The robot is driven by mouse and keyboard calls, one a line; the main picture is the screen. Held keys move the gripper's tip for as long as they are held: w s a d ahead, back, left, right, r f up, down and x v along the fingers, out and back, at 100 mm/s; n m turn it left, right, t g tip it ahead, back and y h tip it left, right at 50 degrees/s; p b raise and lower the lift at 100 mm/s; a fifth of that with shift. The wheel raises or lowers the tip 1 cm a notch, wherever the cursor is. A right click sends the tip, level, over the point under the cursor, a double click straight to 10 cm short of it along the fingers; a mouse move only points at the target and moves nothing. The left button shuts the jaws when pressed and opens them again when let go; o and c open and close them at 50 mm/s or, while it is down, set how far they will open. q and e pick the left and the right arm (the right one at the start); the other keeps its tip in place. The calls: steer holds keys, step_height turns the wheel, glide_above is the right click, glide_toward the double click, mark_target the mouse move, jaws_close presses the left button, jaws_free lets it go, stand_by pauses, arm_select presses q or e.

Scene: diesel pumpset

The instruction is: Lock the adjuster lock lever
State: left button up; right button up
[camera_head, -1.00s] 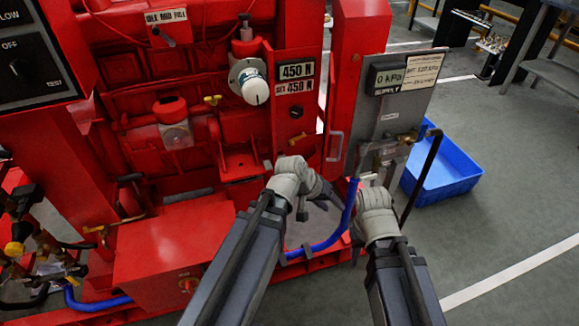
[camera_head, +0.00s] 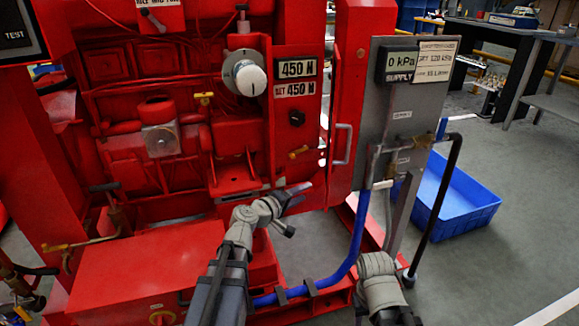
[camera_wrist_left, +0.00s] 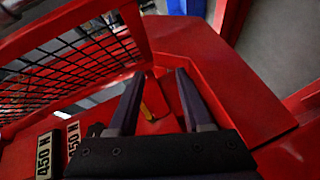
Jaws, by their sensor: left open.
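My left gripper (camera_head: 299,192) is below the lever in the head view. It is open and empty, its fingers (camera_wrist_left: 155,88) spread in the wrist view. My right wrist is at the lower right; its fingers do not show.
A grey supply panel (camera_head: 405,115) and a vertical grab handle (camera_head: 343,145) stand right of the lever. A blue hose (camera_head: 350,255) curves below. A mesh guard (camera_wrist_left: 70,65) is close on the left in the wrist view. A blue crate (camera_head: 460,205) is on the floor.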

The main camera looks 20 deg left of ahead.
mark_target(292, 157)
arm_select(q)
steer(key=w+a+r+n+t+y, duration=0.2)
steer(key=a+r+n+t+y, duration=0.15)
steer(key=a+r+n, duration=0.35)
steer(key=shift+m, duration=0.6)
steer(key=shift+w+d+f, duration=0.1)
steer(key=shift+w+f, duration=0.3)
steer(key=shift+w, duration=0.9)
steer(key=shift+w+d+f, duration=0.1)
steer(key=shift+w+f, duration=0.25)
steer(key=shift+w, duration=0.9)
steer(key=shift+w+d+f, duration=0.1)
steer(key=shift+w+f, duration=0.3)
steer(key=shift+w, duration=0.9)
jaws_close()
